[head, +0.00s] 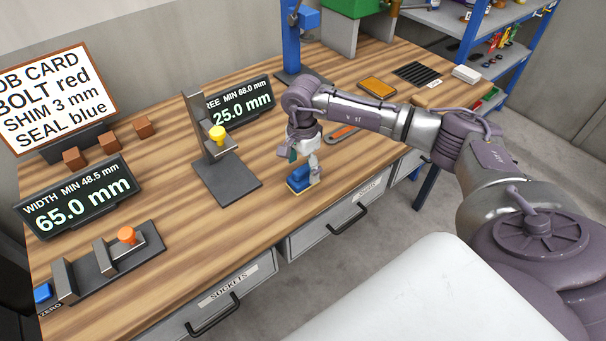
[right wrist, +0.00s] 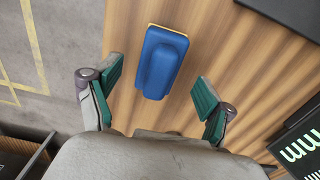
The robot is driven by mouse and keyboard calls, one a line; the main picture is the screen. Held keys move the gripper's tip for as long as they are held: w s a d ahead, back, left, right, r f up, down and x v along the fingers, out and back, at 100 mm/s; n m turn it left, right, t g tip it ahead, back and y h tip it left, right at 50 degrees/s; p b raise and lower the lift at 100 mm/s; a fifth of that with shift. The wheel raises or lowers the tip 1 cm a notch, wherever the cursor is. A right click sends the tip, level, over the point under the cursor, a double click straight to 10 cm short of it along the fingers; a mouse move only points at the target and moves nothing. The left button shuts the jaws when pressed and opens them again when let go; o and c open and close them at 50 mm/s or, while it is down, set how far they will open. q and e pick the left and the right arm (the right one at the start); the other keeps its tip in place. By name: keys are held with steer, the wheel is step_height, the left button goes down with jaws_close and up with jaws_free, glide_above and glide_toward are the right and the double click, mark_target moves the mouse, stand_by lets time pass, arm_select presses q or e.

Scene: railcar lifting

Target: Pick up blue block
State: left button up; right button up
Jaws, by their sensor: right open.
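The blue block (head: 300,181) lies on the wooden workbench near its front edge. It has a raised blue ridge on top and a thin yellow-orange layer at its base. My right gripper (head: 306,160) is just above it in the head view, pointing down, and hides part of it. In the right wrist view the blue block (right wrist: 162,63) lies ahead of the open fingers (right wrist: 155,93), roughly centred between them, with bare wood on both sides. The fingers have green pads and hold nothing. My left gripper is not in view.
A grey gauge stand (head: 227,182) with a yellow knob is left of the block. A red-handled tool (head: 342,133) lies behind my right arm. Drawers with black handles (head: 347,220) are below the bench edge. A width gauge (head: 105,262) is at the far left.

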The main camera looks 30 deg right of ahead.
mark_target(303, 176)
step_height(303, 176, down, 3)
steer(key=shift+f+p, duration=0.2)
steer(key=shift+p, duration=0.45)
steer(key=shift+f, duration=0.25)
steer(key=c, duration=1.3)
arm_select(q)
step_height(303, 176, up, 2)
arm_select(e)
steer(key=shift+c, duration=0.2)
steer(key=shift+r, duration=0.15)
steer(key=shift+r+b, duration=0.5)
steer(key=shift+r, duration=0.05)
steer(key=r, duration=0.1)
steer(key=r+b, duration=0.1)
steer(key=shift+d+r+b, duration=0.3)
steer(key=shift+r, duration=0.1)
arm_select(q)
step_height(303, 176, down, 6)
steer(key=b, duration=0.3)
steer(key=shift+b, duration=0.35)
arm_select(e)
steer(key=s+d+r, duration=0.4)
steer(key=d+r, duration=0.3)
steer(key=d, duration=0.3)
steer(key=shift+d, duration=0.25)
